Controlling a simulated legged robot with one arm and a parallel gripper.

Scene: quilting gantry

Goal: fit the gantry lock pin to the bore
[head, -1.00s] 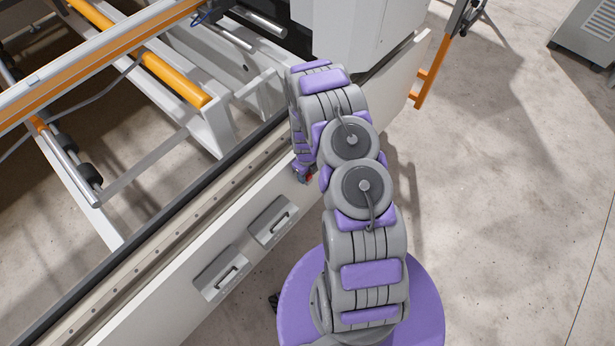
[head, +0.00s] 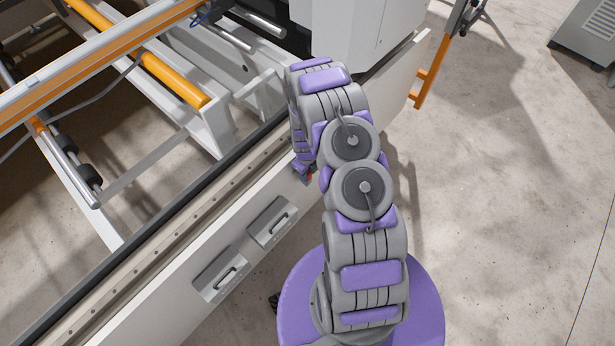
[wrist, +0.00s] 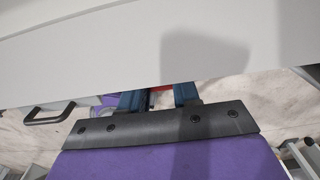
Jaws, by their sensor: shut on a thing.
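My gripper (wrist: 158,97) shows in the wrist view as two dark blue fingers beyond a black plate, close to a pale machine panel (wrist: 100,45). A small red part of the gantry lock pin (wrist: 159,88) shows between the fingers, and the gripper is shut on it. The rest of the pin is hidden by the fingers and the panel edge. In the head view my arm hides most of the gripper; only a small red and purple bit shows beside the gantry's white side. The bore is not visible in either view.
The gantry's long rail (head: 190,210) runs diagonally, with two recessed handles (head: 272,222) on the white side below it. An orange bracket (head: 430,75) stands out at the upper right. A grey cabinet (head: 588,35) stands at the far right. The concrete floor on the right is clear.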

